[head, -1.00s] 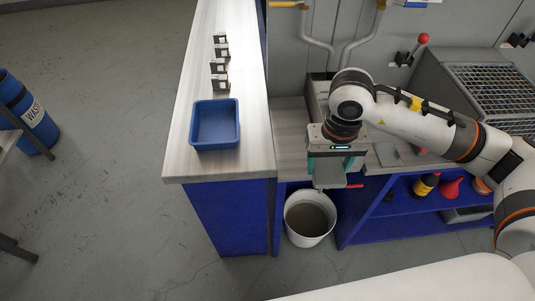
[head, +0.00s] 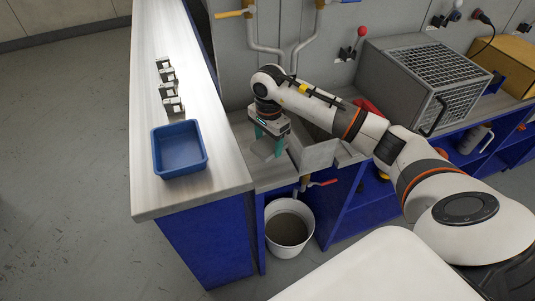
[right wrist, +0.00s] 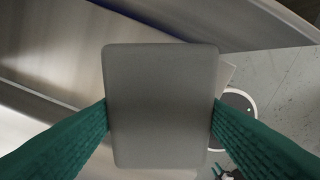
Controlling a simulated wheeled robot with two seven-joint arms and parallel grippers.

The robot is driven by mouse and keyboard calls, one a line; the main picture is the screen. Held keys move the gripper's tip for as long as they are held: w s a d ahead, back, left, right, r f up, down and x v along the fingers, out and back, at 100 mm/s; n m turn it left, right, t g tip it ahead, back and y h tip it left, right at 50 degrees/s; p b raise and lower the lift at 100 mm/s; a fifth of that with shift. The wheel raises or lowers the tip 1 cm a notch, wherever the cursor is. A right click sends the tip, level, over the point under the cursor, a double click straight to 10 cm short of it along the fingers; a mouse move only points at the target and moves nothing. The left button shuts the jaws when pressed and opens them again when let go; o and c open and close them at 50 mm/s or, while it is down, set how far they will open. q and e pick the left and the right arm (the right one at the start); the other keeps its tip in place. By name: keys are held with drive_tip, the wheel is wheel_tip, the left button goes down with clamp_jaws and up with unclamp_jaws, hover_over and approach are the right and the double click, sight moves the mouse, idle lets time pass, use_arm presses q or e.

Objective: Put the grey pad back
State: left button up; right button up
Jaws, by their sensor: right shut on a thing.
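The grey pad (right wrist: 161,105) is a flat rounded rectangle filling the middle of the right wrist view. My right gripper (right wrist: 161,118) is shut on it, one teal finger pressing each side edge. In the head view the pad (head: 263,148) shows small and partly hidden below the teal fingers of my right gripper (head: 268,143). It is over the low grey worktop between the long counter and the grey basin. I cannot tell whether it touches the surface. My left gripper is not in view.
A blue tray (head: 180,168) and several small black-and-white items (head: 167,88) sit on the pale counter (head: 195,196). A white bucket (head: 289,245) stands on the floor below, near a red-handled valve (head: 322,183). A grey basin (head: 317,155) is close right of the gripper. A wire-mesh box (head: 420,75) stands farther right.

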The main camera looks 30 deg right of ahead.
sight(269, 153)
drive_tip(key=shift+f, duration=0.85)
wheel_tip(269, 153, down, 3)
drive_tip(key=shift+p, duration=0.5)
drive_tip(key=shift+f, duration=0.3)
drive_tip(key=shift+f, duration=0.1)
drive_tip(key=shift+f+b, duration=0.15)
drive_tip(key=shift+b, duration=0.15)
drive_tip(key=o, duration=0.9)
